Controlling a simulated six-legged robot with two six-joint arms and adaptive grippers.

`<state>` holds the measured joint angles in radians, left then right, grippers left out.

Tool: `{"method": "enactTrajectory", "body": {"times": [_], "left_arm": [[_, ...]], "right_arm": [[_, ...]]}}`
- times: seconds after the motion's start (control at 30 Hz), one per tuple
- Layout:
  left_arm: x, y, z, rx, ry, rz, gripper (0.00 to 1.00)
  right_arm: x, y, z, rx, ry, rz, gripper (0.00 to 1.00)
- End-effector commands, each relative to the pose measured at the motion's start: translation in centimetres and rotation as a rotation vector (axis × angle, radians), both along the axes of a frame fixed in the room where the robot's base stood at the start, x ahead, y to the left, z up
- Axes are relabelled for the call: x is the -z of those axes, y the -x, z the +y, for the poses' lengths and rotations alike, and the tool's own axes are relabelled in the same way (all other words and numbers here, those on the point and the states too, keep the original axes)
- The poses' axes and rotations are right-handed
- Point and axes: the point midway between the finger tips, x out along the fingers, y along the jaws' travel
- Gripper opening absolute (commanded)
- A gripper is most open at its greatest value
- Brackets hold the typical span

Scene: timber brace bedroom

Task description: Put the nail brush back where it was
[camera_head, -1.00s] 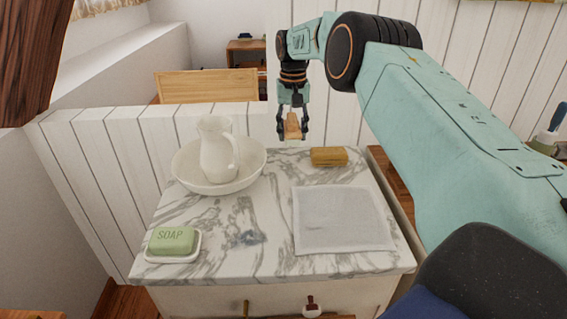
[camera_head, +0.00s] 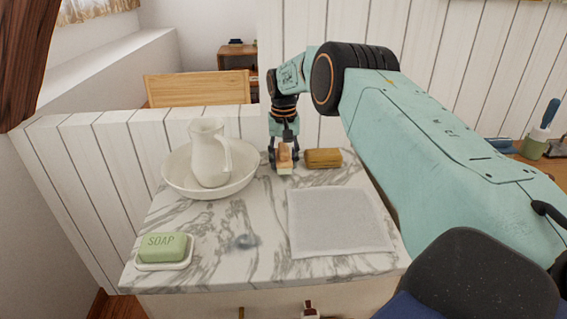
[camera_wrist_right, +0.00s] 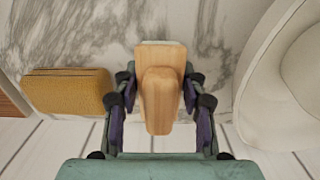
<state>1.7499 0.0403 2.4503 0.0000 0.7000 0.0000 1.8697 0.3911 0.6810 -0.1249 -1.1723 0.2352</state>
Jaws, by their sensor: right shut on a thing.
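The nail brush (camera_head: 285,157) has a light wooden body with a pale bristle side. My right gripper (camera_head: 284,156) is shut on it at the back of the marble top, between the white basin and the yellow sponge. In the right wrist view the wooden brush (camera_wrist_right: 160,90) sits between the two fingers of my right gripper (camera_wrist_right: 159,100). I cannot tell whether the brush touches the marble. My left gripper is not in view.
A white basin (camera_head: 177,183) with a pitcher (camera_head: 207,152) stands left of the brush. A yellow sponge (camera_head: 323,158) lies close on its right. A grey cloth (camera_head: 338,222) and green soap (camera_head: 163,246) lie nearer.

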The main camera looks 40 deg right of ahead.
Motion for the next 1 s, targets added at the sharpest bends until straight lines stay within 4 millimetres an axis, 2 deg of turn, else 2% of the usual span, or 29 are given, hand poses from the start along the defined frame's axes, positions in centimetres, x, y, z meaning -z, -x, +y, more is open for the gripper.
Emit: {"method": "enactTrajectory", "body": {"times": [0.03, 0.23, 0.27, 0.5, 0.83, 1.0], "left_arm": [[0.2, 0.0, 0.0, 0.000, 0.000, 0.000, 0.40], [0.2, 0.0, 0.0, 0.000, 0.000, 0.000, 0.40], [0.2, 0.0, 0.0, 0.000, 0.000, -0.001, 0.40], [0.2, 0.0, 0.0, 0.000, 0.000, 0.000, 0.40], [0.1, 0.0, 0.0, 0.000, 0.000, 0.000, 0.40], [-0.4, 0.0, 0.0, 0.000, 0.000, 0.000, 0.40]], "right_arm": [[0.7, 0.0, 0.0, 0.000, 0.001, 0.001, 0.12], [0.8, -0.2, 0.0, 0.001, 0.000, -0.001, 0.12], [0.8, -0.2, 0.0, 0.001, 0.000, 0.000, 0.43], [0.8, -0.2, 0.0, 0.000, 0.000, 0.000, 0.64], [0.6, -0.2, 0.0, 0.000, 0.001, -0.001, 0.64], [-1.5, -0.2, -0.1, 0.000, 0.001, -0.003, 0.64]]}}
